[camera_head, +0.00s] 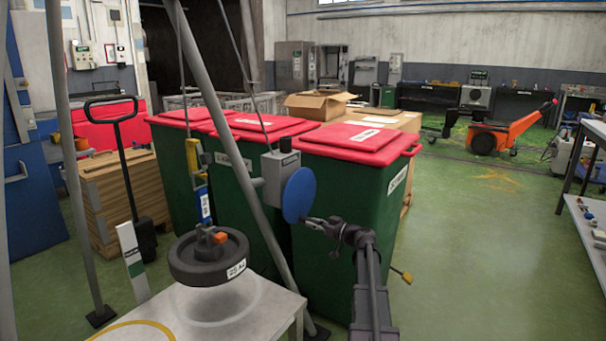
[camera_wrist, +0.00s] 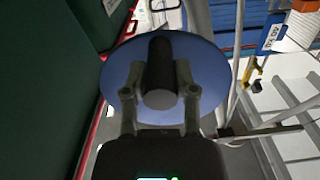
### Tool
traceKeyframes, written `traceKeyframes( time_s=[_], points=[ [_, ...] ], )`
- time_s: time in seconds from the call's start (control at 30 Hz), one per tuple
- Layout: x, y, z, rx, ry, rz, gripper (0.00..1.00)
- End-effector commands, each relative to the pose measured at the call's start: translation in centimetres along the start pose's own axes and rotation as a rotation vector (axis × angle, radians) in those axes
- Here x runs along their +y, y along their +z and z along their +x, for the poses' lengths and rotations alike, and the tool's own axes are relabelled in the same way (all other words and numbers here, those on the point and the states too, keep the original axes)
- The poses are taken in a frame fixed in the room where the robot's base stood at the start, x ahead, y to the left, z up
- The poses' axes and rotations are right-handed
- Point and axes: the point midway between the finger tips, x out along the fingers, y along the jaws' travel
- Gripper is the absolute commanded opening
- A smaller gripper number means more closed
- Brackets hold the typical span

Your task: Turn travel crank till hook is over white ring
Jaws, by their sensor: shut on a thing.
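The travel crank is a blue disc (camera_head: 299,195) on the side of a grey box (camera_head: 277,178) at the slanted frame leg. In the wrist view the disc (camera_wrist: 207,62) fills the middle, and my gripper (camera_wrist: 162,92) is shut on its black handle (camera_wrist: 160,65). My gripper also shows in the head view (camera_head: 325,225), at the disc's lower right. A black 25 kg weight (camera_head: 205,265) hangs under a blue-labelled link (camera_head: 204,205) and yellow block (camera_head: 193,158). The hook itself is hard to make out. The weight hangs above the white ring (camera_head: 250,305), hiding its back part.
A yellow ring (camera_head: 130,326) lies front left on the white table (camera_head: 275,318). Green bins with red lids (camera_head: 362,142) stand close behind the crank. Grey frame legs (camera_head: 78,190) rise around the table. Green floor (camera_head: 470,230) is clear at right.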

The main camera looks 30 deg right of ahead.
Motion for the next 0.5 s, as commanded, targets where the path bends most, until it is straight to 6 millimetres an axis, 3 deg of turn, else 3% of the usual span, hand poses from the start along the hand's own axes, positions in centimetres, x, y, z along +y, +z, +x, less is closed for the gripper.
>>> traceKeyframes(
  time_s=[0.03, 0.17, 0.5],
  points=[
    [0.51, -0.14, 0.09, 0.004, 0.009, 0.003, 0.46],
    [0.46, -0.13, 0.06, 0.004, 0.008, 0.002, 0.84],
    [0.31, -0.08, 0.01, 0.002, 0.006, 0.002, 0.86]
  ],
)
